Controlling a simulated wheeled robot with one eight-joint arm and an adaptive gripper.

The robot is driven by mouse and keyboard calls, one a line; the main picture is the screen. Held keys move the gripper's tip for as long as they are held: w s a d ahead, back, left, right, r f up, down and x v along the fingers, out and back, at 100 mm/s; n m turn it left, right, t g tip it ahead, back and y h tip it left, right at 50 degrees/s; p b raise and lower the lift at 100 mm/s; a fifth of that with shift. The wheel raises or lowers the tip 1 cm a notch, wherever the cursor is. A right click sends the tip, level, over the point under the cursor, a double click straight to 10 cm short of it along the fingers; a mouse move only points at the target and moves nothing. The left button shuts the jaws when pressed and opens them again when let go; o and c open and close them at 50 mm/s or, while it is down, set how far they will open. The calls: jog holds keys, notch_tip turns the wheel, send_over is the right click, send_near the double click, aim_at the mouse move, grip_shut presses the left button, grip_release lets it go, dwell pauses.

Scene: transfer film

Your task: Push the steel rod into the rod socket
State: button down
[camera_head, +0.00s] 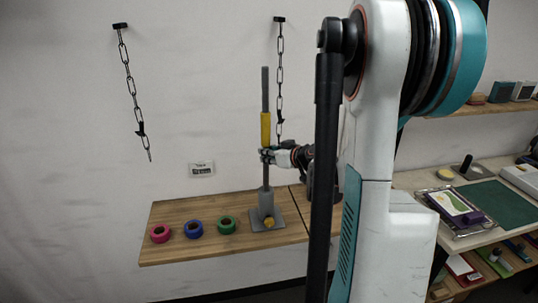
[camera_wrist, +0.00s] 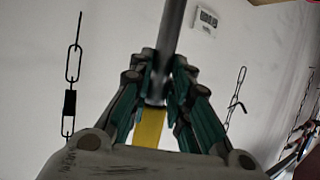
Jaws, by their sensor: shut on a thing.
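The steel rod (camera_head: 265,88) is a long grey bar with a yellow band (camera_head: 266,128), standing upright. My gripper (camera_head: 266,156) is shut on the rod just below the yellow band. In the wrist view the teal fingers of my gripper (camera_wrist: 160,95) close around the rod (camera_wrist: 172,30), with the yellow band (camera_wrist: 148,128) showing between them. The rod socket (camera_head: 266,203) is a grey upright block on a flat grey plate. The rod's lower end meets the socket's top; how deep it sits inside I cannot tell.
The socket stands on a wooden wall shelf (camera_head: 180,251). Pink (camera_head: 160,233), blue (camera_head: 194,229) and green (camera_head: 227,225) tape rolls lie to its left. Chains (camera_head: 128,80) (camera_head: 280,80) hang on the wall. A cluttered table (camera_head: 420,178) is at right.

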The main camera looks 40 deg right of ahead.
jog(key=shift+f+b, duration=0.45)
jog(key=shift+f, duration=0.1)
jog(key=c, duration=1.4)
grip_release()
jog(key=shift+s, duration=0.1)
jog(key=v, duration=1.2)
jog(key=shift+r, duration=0.1)
